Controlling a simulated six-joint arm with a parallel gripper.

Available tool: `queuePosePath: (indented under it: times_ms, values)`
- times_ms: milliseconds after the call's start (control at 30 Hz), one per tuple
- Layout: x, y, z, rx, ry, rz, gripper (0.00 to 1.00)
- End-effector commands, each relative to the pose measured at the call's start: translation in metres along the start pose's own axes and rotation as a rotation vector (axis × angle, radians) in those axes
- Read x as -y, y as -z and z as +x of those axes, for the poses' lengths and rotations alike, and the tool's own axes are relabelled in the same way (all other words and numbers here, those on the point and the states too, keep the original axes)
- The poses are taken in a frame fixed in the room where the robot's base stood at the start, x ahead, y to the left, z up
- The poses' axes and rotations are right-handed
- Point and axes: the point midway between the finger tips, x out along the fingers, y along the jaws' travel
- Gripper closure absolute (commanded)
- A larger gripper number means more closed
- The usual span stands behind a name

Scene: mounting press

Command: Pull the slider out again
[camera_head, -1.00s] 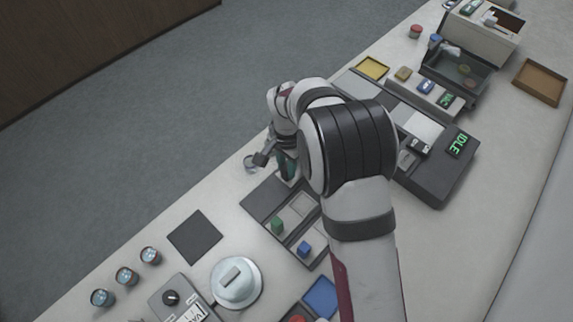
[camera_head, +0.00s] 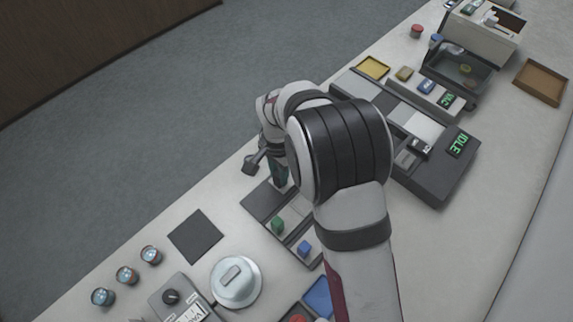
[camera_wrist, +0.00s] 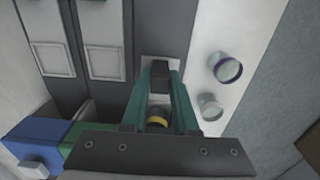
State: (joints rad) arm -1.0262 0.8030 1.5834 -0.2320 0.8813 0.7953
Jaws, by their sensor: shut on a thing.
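My gripper (camera_head: 276,178) points down at the far end of the dark lane fixture (camera_head: 262,203), beside the bench's far edge. In the wrist view its green fingers (camera_wrist: 160,82) are shut on a small dark knob (camera_wrist: 160,76), which I take as the slider's handle. A pale plate (camera_wrist: 146,66) shows around the knob. A round thing with a yellow band (camera_wrist: 157,121) shows between the fingers, nearer the wrist. My arm hides part of the fixture in the head view, so I cannot tell how far out the slider is.
A green block (camera_head: 277,225) and a blue block (camera_head: 304,248) sit in the fixture. Clear jars (camera_wrist: 227,68) stand close to the right of my fingers in the wrist view. The machine with the IDLE display (camera_head: 458,145) is at the right. A dark mat (camera_head: 195,237) lies left.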

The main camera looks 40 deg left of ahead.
Motion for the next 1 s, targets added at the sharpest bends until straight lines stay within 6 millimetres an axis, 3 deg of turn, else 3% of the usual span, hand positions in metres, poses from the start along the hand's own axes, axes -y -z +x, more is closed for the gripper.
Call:
queuePosePath:
  times_ms: [100,300,467,733,767,800,900,1000]
  values:
    - [0.001,-0.034,-0.001,0.000,0.000,-0.006,1.00]
    - [0.001,-0.078,-0.001,0.000,0.001,-0.003,1.00]
    - [0.000,-0.091,-0.001,-0.001,0.002,-0.001,1.00]
    - [0.000,-0.093,0.000,0.002,0.001,0.001,1.00]
    - [0.000,-0.093,0.000,0.003,0.001,0.001,0.71]
    - [0.000,-0.093,0.000,0.002,0.001,0.000,0.64]
    - [0.000,-0.093,0.000,0.002,0.001,0.000,0.46]
    - [0.000,-0.092,0.000,0.001,0.001,0.000,0.43]
